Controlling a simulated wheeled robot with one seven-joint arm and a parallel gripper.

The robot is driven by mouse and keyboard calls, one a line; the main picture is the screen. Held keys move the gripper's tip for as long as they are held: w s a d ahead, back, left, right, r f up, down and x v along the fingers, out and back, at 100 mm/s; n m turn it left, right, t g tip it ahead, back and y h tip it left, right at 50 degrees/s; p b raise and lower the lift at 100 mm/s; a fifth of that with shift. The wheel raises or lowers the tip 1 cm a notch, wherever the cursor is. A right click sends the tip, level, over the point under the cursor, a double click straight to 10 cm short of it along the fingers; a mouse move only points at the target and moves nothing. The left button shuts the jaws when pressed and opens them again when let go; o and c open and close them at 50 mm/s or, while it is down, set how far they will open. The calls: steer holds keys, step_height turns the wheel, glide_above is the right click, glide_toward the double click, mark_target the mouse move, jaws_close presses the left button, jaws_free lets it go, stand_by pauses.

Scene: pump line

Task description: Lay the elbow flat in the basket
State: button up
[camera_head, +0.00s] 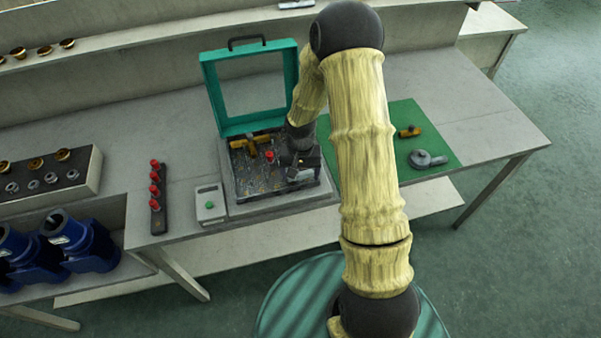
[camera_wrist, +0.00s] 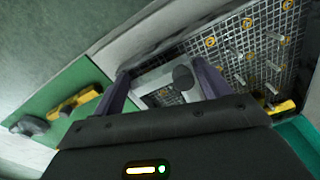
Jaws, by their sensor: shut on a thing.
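The basket (camera_head: 240,184) is a dark wire-mesh tray with small posts, inside the open teal-lidded machine; its mesh also fills the upper right of the wrist view (camera_wrist: 228,48). My gripper (camera_wrist: 165,82) is shut on a grey metal piece, which I take to be the elbow (camera_wrist: 155,78). A dark round end of it faces the wrist camera. In the head view, my gripper (camera_head: 302,172) is over the right part of the basket, and my arm hides some of that side. I cannot tell whether the elbow touches the mesh.
A brass fitting (camera_head: 250,143) and a red-topped part (camera_head: 269,156) are in the basket's far part. The teal lid (camera_head: 252,88) stands open behind. A green mat (camera_head: 440,150) at right bears a brass valve (camera_head: 409,132) and a grey part (camera_head: 428,159). A control box (camera_head: 210,204) stands left.

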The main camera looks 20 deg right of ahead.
steer(key=shift+s+f, duration=0.5)
steer(key=shift+f, duration=0.35)
steer(key=o, duration=1.1)
steer(key=shift+a, duration=0.15)
steer(key=shift+d+b, duration=0.25)
steer(key=shift+b, duration=0.05)
steer(key=shift+r, duration=0.25)
step_height(320, 180, up, 19)
steer(key=shift+w+a+f+b, duration=0.2)
steer(key=shift+a+b, duration=0.15)
steer(key=shift+b, duration=0.05)
